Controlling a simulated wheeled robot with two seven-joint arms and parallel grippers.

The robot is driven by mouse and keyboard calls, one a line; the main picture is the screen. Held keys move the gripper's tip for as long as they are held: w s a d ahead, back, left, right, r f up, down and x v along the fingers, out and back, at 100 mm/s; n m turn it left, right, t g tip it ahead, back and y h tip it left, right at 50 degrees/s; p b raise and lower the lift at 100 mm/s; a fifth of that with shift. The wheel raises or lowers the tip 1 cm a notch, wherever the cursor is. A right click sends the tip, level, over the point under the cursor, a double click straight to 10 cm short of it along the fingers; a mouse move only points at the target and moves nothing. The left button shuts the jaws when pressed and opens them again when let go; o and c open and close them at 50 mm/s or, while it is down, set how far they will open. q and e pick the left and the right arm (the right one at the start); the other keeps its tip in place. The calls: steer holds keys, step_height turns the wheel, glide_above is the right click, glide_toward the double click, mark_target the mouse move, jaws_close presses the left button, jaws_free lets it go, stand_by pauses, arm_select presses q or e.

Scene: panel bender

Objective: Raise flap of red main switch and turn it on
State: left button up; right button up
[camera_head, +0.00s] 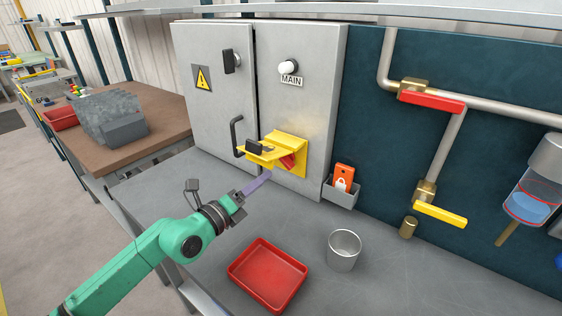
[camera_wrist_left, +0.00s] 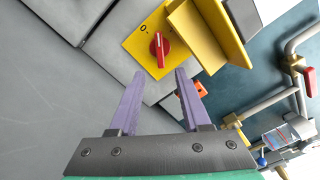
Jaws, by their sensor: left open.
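The red main switch knob (camera_head: 288,161) sits on a yellow plate on the grey cabinet door, under a yellow flap (camera_head: 272,150) that stands out from the door. In the left wrist view, the red knob (camera_wrist_left: 159,48) shows uncovered with a "0" mark beside it, and the raised flap (camera_wrist_left: 205,35) is to its right. My left gripper (camera_head: 262,178) is below and in front of the switch, open and empty. In the left wrist view its purple fingers (camera_wrist_left: 160,78) point toward the knob, apart from it. My right gripper is not in view.
A red tray (camera_head: 267,275) and a metal cup (camera_head: 344,250) stand on the grey bench. A black door handle (camera_head: 237,135) is left of the switch. A small grey holder (camera_head: 342,195) with an orange lockout tag is to the right. Pipes with red and yellow levers run farther right.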

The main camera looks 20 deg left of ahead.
mark_target(283, 163)
arm_select(q)
steer(key=x, duration=0.8)
steer(key=shift+w+d, duration=0.2)
steer(key=shift+w, duration=0.3)
steer(key=shift+s, duration=0.1)
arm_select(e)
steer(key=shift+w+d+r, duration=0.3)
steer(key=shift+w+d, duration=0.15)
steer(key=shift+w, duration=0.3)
arm_select(q)
jaws_close()
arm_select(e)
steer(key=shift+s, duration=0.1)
